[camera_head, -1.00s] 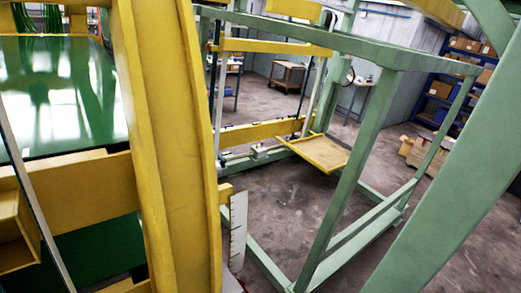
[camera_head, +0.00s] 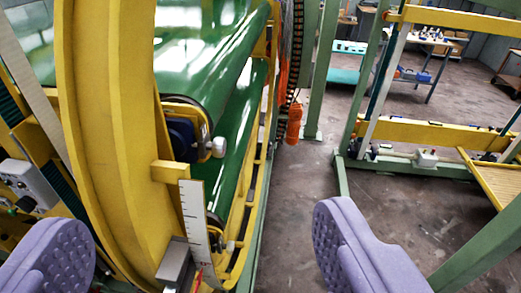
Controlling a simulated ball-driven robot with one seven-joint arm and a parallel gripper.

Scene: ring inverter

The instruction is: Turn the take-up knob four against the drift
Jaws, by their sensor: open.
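My gripper (camera_head: 205,238) is open and empty, its two lavender padded fingers wide apart at the lower left and lower right. A pale round knob (camera_head: 219,147) sticks out from a dark blue housing (camera_head: 183,138) at the end of a green roller. It lies ahead of the gap between the fingers, touched by neither. A smaller pale knob or fitting (camera_head: 231,245) shows lower down. I cannot tell which one is the take-up knob. The green belt (camera_head: 215,60) runs over the rollers. A white upright scale (camera_head: 197,225) stands below the housing, with a red pointer near its foot.
A thick yellow curved ring (camera_head: 105,130) rises close by on the left. A grey control box (camera_head: 30,185) with small knobs sits at far left. An orange hanging object (camera_head: 295,123) and green posts stand behind. Bare concrete floor (camera_head: 290,215) lies right of the machine.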

